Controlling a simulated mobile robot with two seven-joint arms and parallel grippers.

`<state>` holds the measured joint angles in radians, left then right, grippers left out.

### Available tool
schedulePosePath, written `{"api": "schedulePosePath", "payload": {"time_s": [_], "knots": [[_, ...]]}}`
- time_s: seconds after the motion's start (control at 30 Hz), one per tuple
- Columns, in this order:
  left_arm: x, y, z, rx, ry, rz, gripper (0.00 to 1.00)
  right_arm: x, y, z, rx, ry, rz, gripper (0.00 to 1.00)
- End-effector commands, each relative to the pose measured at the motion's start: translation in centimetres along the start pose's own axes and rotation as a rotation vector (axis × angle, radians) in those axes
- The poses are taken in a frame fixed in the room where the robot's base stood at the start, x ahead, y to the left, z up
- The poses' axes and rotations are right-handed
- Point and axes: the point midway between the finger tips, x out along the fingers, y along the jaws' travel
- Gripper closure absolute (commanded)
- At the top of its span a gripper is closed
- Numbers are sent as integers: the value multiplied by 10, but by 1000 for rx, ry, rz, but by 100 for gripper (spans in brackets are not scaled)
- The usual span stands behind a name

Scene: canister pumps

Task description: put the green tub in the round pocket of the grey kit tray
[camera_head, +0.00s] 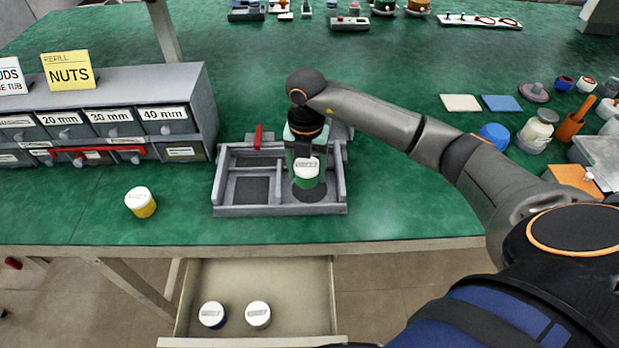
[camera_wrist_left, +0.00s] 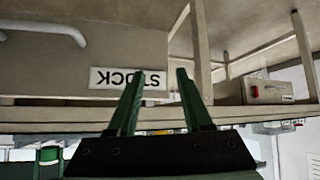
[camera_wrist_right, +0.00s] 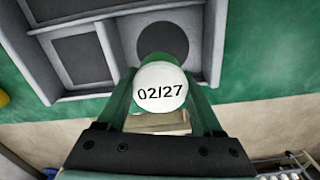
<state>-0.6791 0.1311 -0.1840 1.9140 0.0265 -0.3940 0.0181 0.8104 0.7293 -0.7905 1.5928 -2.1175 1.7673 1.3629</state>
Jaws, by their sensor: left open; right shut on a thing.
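The green tub (camera_head: 307,177) with a white lid is held in my right gripper (camera_head: 306,160), above the round pocket of the grey kit tray (camera_head: 281,211). In the right wrist view the tub's lid (camera_wrist_right: 161,88) reads 02/27 and sits between the fingers of my right gripper (camera_wrist_right: 165,90). The dark round pocket (camera_wrist_right: 168,38) shows just beyond the tub, partly hidden by it. I cannot tell the exact height of the tub over the pocket. My left gripper (camera_wrist_left: 157,90) is open and empty, facing a panel labelled STOCK; it is not in the head view.
A yellow tub (camera_head: 141,203) stands left of the tray. Two white-lidded tubs (camera_head: 258,315) lie in an open drawer (camera_head: 284,278) below the table edge. A grey drawer cabinet (camera_head: 120,90) stands at left.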

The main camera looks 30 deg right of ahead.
Motion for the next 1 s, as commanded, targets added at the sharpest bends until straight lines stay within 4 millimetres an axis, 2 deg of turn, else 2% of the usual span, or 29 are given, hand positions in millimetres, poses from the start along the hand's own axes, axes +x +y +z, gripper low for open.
{"api": "schedulePosePath", "payload": {"time_s": [0.27,0.5,0.87,0.9,1.0], "knots": [[0,0,0,0,1,0,50,17,-3,14,1,0,0,92],[-2,0,-3,0,1,0,50,48,-4,14,-1,2,0,92],[0,0,0,1,1,0,50,53,-3,15,-1,0,1,92],[0,0,-1,1,1,0,50,52,-3,15,-1,0,1,29],[0,0,-1,1,1,0,50,52,-4,15,-1,0,0,18]]}}
